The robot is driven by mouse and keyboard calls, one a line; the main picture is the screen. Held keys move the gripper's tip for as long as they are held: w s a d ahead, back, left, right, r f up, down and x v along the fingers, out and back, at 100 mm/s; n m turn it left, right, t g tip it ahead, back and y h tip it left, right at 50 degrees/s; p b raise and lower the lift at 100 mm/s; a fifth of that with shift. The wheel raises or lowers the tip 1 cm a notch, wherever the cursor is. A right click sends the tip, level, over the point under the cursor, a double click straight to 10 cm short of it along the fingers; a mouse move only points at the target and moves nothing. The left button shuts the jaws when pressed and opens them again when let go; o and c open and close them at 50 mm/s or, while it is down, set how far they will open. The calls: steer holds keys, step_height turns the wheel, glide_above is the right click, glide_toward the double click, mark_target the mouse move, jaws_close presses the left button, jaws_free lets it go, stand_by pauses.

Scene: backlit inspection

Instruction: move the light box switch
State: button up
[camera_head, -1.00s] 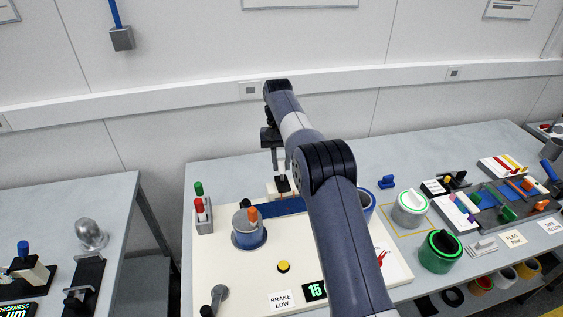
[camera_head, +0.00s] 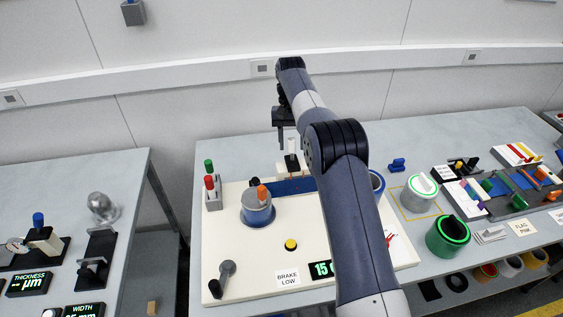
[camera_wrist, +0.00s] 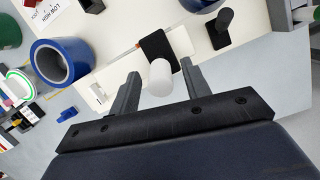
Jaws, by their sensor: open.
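A white knob (camera_wrist: 160,77) stands on a black plate (camera_wrist: 157,45) in the wrist view; it looks like the light box switch, though I see no readable label on it. In the head view the white knob (camera_head: 292,147) rises at the back of the cream board (camera_head: 235,275), behind the blue strip (camera_head: 293,186). My gripper (camera_wrist: 160,69) is open, with one finger on each side of the knob in the wrist view. I cannot tell whether either finger touches it. In the head view my gripper (camera_head: 284,138) is above the board's back edge.
A blue tape roll (camera_wrist: 62,62) lies beside the board, partly behind my arm in the head view. A dark post (camera_wrist: 222,22) stands near the knob. The board also carries a blue-banded pot (camera_head: 257,208) and a yellow button (camera_head: 291,245). Tins stand to the right.

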steer(key=shift+s+r, duration=0.1)
steer(key=shift+s, duration=0.15)
